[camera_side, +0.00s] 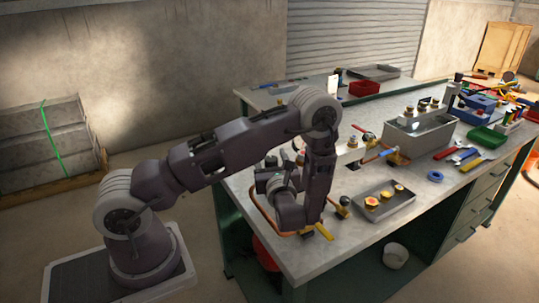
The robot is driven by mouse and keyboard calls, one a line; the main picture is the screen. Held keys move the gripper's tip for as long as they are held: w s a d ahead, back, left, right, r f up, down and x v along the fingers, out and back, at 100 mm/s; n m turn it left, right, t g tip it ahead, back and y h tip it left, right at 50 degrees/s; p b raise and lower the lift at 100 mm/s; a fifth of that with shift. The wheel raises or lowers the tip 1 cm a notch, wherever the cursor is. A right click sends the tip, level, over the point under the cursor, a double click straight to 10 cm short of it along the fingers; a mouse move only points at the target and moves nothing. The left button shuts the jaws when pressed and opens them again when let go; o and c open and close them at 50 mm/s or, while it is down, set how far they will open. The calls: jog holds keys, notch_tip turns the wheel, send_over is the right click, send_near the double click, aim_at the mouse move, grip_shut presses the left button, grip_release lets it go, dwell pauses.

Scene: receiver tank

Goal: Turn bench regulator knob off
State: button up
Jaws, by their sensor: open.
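My gripper (274,182) is low over the near left part of the workbench (350,262), partly hidden by my own wrist and forearm. It is open, and I see nothing held in it. It is close to a group of copper pipes (258,218) and fittings at the bench's left edge. I cannot pick out the regulator knob for certain; it may be among these fittings or behind my arm. Whether my fingers touch anything is too small to tell.
A grey tray (398,208) with several brass pieces lies to the right. Behind it are a blue-handled valve (380,156) and a grey bin (420,135). A blue ring (435,176) and hand tools lie farther right.

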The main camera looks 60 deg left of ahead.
jog(key=shift+x, duration=0.85)
grip_shut()
jog(key=shift+g, duration=0.3)
jog(key=n+g, duration=0.2)
jog(key=g, duration=0.1)
jog(key=s+n+g, duration=0.1)
jog(key=n+g, duration=0.1)
jog(key=g, duration=0.1)
jog(key=n+g, duration=0.2)
jog(key=shift+s+g+y, duration=0.2)
jog(key=shift+g+y, duration=0.2)
jog(key=n+g, duration=0.1)
jog(key=g, duration=0.1)
jog(key=n+g+h, duration=0.1)
jog(key=shift+s+n+g, duration=0.3)
jog(key=shift+s+g, duration=0.05)
jog(key=shift+g, duration=0.05)
jog(key=shift+s+d+n+g+h, duration=0.2)
jog(key=shift+n+g+h, duration=0.65)
jog(key=shift+g, duration=0.35)
jog(key=shift+s+d+n+g+h, duration=0.1)
jog(key=shift+s+n+g+h, duration=0.1)
jog(key=shift+n+g+h, duration=0.75)
jog(key=shift+g, duration=0.45)
